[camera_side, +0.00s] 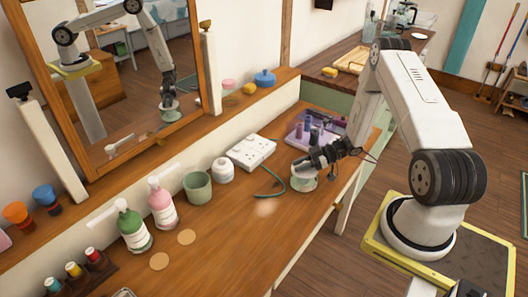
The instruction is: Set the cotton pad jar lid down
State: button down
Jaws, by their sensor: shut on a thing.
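The cotton pad jar (303,180) stands upright on the wooden dressing table (215,225), near its front edge at the right. It looks pale with a greenish tint. My dark gripper (305,163) reaches in from the right, right over the jar's top, with its jaws shut on the small lid there. The fingers mostly hide the lid, and I cannot tell whether it touches the jar's rim. The mirror (115,85) also shows my gripper over the jar.
A purple tray (292,143) with small bottles stands behind my gripper. The front tabletop is mostly clear, with two tan discs (160,261).

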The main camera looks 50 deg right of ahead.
jog(key=shift+f, duration=0.25)
jog(key=shift+c, duration=2.4)
grip_release()
jog(key=v, duration=0.8)
jog(key=shift+w+f, duration=0.1)
